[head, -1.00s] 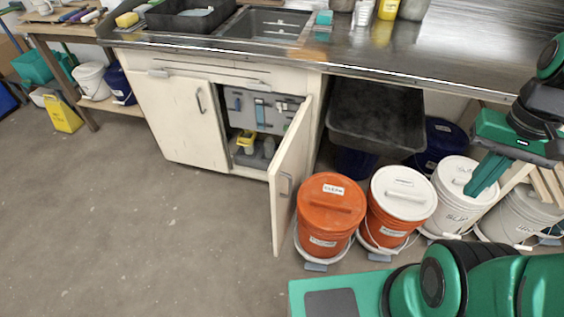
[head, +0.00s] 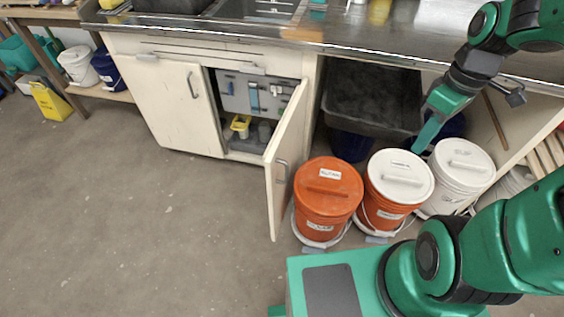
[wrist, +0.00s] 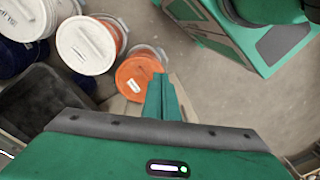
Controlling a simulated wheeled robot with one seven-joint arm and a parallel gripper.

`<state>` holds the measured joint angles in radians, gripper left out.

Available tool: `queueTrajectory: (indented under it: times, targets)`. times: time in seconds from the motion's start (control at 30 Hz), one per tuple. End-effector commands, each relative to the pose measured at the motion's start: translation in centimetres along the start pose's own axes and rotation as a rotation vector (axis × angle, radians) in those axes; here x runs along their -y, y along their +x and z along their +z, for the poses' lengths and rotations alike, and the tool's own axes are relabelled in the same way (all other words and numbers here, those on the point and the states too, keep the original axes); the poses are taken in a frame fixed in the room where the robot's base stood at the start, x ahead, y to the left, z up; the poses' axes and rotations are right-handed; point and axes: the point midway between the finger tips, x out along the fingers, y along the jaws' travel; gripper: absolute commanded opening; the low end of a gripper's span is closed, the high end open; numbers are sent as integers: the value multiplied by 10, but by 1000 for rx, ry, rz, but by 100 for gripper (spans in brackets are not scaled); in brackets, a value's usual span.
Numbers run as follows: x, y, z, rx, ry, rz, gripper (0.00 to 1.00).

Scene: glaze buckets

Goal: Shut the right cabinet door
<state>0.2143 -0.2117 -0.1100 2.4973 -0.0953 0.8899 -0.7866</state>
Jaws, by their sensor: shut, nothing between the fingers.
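The right cabinet door (head: 287,160) stands open, swung out toward me from the white cabinet under the counter. Its handle (head: 282,170) is on the outer face. The left cabinet door (head: 165,105) is closed. My gripper (head: 424,140) is shut and empty, above the buckets to the right of the open door and well apart from it. In the wrist view my gripper (wrist: 166,92) points toward the orange-lidded bucket (wrist: 138,76); a pale strip beside the bucket may be the door, but I cannot tell.
The orange-lidded bucket (head: 327,195) stands close to the right of the open door. A white-lidded orange bucket (head: 397,183) and a white bucket (head: 462,170) stand further right. A black tub (head: 370,100) is under the counter (head: 400,45). The floor (head: 150,220) to the left is clear.

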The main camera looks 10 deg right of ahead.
Motion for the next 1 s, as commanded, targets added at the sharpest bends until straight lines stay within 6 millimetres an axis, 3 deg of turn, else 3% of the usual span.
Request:
queueTrajectory:
  times: [0.3, 0.6, 0.8, 1.0]
  targets:
    - [29, 65, -100, -145, -972, -149, 0]
    - [83, 114, -173, -460, -1719, -199, 0]
    - [105, 127, -194, -610, -1954, -174, 0]
    - [115, 136, -200, -646, -2005, -165, 0]
